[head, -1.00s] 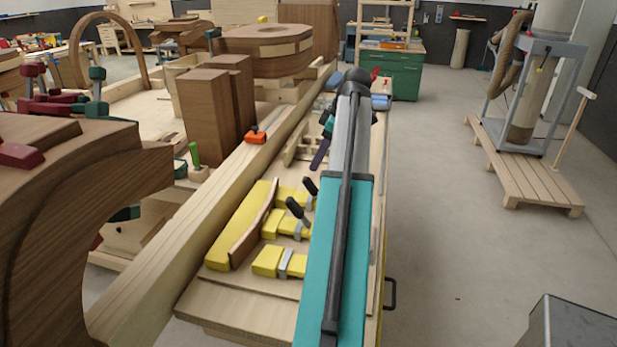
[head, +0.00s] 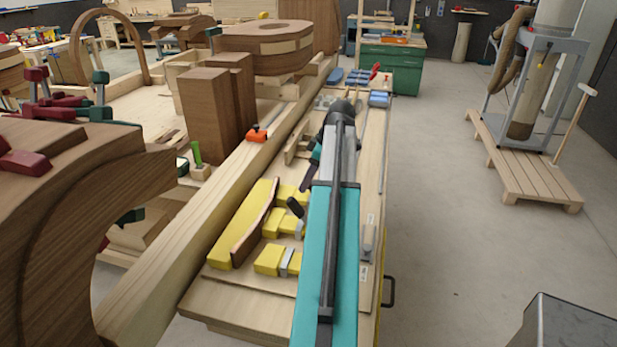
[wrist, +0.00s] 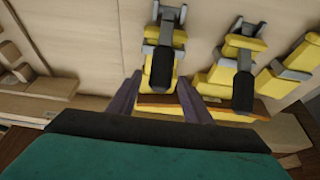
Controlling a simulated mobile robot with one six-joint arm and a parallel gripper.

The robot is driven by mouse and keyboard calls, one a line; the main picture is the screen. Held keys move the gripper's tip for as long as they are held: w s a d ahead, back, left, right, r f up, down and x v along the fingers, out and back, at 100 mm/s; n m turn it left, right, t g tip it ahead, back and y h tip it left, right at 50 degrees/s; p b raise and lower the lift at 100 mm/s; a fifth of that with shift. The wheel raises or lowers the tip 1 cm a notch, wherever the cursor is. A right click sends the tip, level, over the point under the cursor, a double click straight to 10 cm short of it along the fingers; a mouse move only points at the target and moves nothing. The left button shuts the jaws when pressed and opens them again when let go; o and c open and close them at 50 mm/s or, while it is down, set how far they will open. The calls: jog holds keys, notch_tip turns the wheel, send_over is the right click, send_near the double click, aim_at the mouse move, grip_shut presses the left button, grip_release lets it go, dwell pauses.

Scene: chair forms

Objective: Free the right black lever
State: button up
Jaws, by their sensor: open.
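In the wrist view, two black levers point down from grey clamps on yellow blocks: a left lever (wrist: 162,68) and a right lever (wrist: 243,92). My gripper (wrist: 160,78) is open, with its dark fingers on either side of the left lever in that view. I see no contact; the height gap is unclear. The right lever in that view lies outside the fingers. A curved brown strip (wrist: 156,101) runs below the levers. In the head view, one black lever (head: 295,207) shows beside the strip (head: 253,228); my arm hides much of the clamp area.
A yellow form (head: 237,227) lies along the strip, on the bench board (head: 235,301). A long timber beam (head: 205,215) borders the bench on the left.

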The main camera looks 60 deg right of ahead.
grip_shut()
jog(key=shift+d, duration=0.1)
jog(key=shift+w, duration=0.1)
dwell(0.3)
